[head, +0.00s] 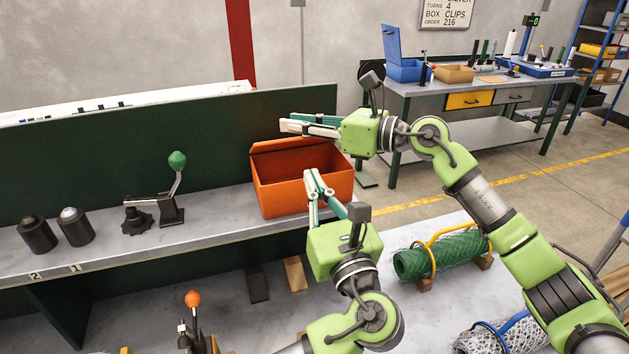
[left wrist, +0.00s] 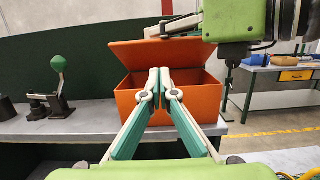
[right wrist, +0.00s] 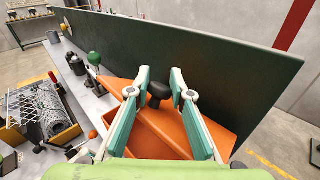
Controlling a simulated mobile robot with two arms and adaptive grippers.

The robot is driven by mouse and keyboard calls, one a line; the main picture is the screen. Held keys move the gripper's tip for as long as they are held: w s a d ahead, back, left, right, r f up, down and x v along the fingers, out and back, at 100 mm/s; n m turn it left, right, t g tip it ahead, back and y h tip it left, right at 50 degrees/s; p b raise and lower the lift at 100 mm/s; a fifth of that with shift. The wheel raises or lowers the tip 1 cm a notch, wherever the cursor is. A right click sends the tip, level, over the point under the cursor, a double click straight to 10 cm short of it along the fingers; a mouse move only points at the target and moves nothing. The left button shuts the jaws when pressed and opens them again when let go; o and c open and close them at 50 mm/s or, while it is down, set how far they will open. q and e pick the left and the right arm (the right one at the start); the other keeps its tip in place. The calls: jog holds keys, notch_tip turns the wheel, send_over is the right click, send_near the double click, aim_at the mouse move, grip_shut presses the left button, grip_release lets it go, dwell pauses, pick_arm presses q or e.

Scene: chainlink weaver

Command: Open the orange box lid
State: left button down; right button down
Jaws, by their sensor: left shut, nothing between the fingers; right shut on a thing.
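The orange box (head: 278,197) stands on the grey bench. Its orange lid (left wrist: 165,56) is raised and tilted, with a gap over the box front (left wrist: 200,102). My right gripper (head: 283,126) is above the lid, shut on a dark knob (right wrist: 158,90) that shows between its fingers in the right wrist view. The lid (right wrist: 118,86) lies beneath that gripper, and part of the box shows below it. My left gripper (head: 312,172) is shut and empty in front of the box; its fingertips (left wrist: 160,72) hide part of the front.
A green-knobbed lever (head: 176,162) and two dark cylinders (head: 75,226) stand left of the box. A dark green panel (head: 100,150) rises behind it. A green mesh roll (head: 440,255) lies right of my left arm. An orange-knobbed lever (head: 193,300) stands in front.

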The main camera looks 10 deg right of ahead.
aim_at(296, 143)
pick_arm(q)
jog(key=x, duration=0.7)
jog(key=shift+w, duration=0.3)
pick_arm(e)
jog(key=shift+w+d+f, duration=0.1)
